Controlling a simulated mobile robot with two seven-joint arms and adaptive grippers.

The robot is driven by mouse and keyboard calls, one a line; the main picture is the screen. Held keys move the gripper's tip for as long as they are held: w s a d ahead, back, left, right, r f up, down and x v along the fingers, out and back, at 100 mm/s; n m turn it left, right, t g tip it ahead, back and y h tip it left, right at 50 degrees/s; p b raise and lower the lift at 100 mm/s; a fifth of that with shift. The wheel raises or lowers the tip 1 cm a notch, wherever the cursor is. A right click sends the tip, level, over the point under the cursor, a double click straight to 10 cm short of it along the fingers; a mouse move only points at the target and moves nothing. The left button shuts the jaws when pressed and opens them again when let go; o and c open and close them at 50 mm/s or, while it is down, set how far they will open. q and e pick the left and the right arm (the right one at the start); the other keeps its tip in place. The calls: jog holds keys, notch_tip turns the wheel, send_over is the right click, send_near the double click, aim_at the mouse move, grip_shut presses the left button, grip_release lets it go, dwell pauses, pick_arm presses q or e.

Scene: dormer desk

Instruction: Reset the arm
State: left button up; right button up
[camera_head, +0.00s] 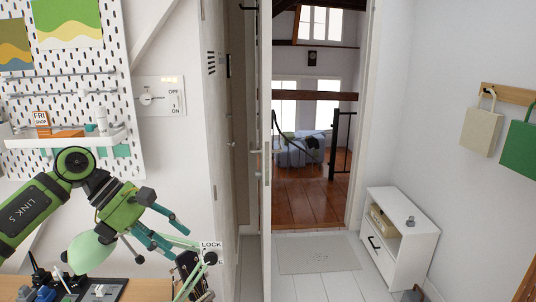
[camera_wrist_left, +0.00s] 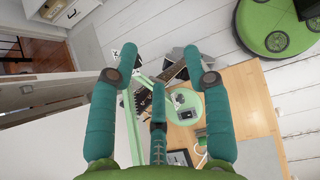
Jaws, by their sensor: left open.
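My left arm comes in from the left in the head view, bent at the elbow joint and angled down to the right. My left gripper (camera_head: 165,240), with its teal fingers, hangs above the desk's right end, beside the green lamp shade (camera_head: 90,252). In the left wrist view the teal fingers (camera_wrist_left: 160,78) are spread wide apart with nothing between them at the tips. The desk top (camera_wrist_left: 240,95) and the pale green lamp shade (camera_wrist_left: 186,106) lie beyond and below the fingers. My right gripper is not in view.
The wooden desk (camera_head: 135,290) holds several small dark items. A pegboard (camera_head: 120,60) with a white shelf (camera_head: 65,139) and an OFF/ON switch panel (camera_head: 160,96) are on the wall. A LOCK label (camera_head: 211,245) is close right. A white cabinet (camera_head: 408,245) stands right of the open doorway.

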pick_arm(q)
jog(key=s+d+r+n+t+h, duration=0.2)
jog(key=d+n+t+h, duration=0.3)
jog(key=d+n+h, duration=1)
jog(key=s+a+f+n+t+y, duration=0.1)
jog(key=a+f+n+t+y, duration=0.4)
jog(key=f+n+y, duration=0.7)
jog(key=s+a+f+n+t+y, duration=0.1)
jog(key=a+f+n+t+y, duration=0.65)
jog(key=n, duration=0.75)
jog(key=s+a+f+n+g+y, duration=0.15)
jog(key=s+f+n+g, duration=0.5)
jog(key=s, duration=0.65)
jog(key=s+a+f+n+g+y, duration=0.1)
jog(key=s+f+n+g+y, duration=0.15)
jog(key=s+f+g, duration=0.9)
jog(key=s+f+t, duration=0.1)
jog(key=s+f, duration=0.1)
jog(key=f, duration=0.8)
jog(key=s+f+t, duration=0.1)
jog(key=s+f, duration=0.1)
jog(key=f, duration=0.9)
jog(key=s+a+f+g, duration=0.1)
jog(key=s+a+f, duration=0.1)
jog(key=s+f, duration=1.1)
jog(key=shift+s+a+f, duration=0.15)
jog(key=shift+s+a, duration=0.2)
jog(key=shift+s, duration=0.8)
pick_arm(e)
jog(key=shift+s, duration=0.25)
